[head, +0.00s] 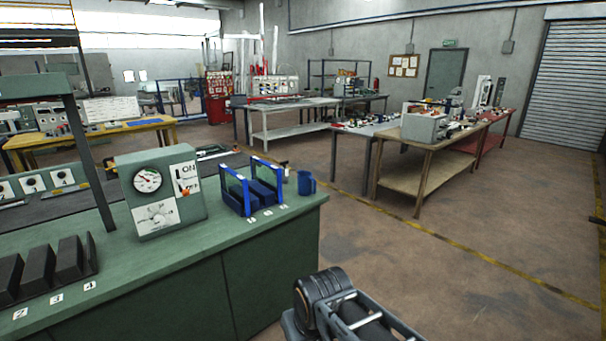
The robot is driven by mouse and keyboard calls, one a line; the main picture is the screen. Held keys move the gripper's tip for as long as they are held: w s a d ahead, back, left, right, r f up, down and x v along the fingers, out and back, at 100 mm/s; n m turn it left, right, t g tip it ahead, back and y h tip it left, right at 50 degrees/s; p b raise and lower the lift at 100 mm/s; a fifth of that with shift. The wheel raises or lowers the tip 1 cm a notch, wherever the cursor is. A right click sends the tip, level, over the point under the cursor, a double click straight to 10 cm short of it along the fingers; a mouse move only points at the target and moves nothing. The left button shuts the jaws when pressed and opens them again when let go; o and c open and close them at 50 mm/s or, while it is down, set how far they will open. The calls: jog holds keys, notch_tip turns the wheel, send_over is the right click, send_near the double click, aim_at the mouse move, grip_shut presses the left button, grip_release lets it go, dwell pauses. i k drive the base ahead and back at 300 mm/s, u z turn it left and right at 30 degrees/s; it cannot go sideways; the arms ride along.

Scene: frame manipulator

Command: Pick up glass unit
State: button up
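A blue rack (247,192) stands upright near the right end of the green bench. Thin upright blue frames with pale, see-through middles stand in it, with solid blue blocks beside them. One such frame (227,191) is at its left side and looks like a glass unit, but I cannot tell for sure at this size. Small numbered labels lie in front of the rack. Part of my arm shows at the bottom, right of the bench and apart from the rack. My gripper's fingers are not in view.
A green gauge box (158,222) stands left of the rack, and a blue mug (306,184) right of it. Dark angled holders (38,270) stand at the bench's left. The floor (440,260) right of the green bench (150,262) is clear. Wooden worktables (425,178) stand farther back.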

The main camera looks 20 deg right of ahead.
aim_at(234, 184)
jog(key=z, duration=1)
jog(key=i, duration=1)
jog(key=u, duration=0.65)
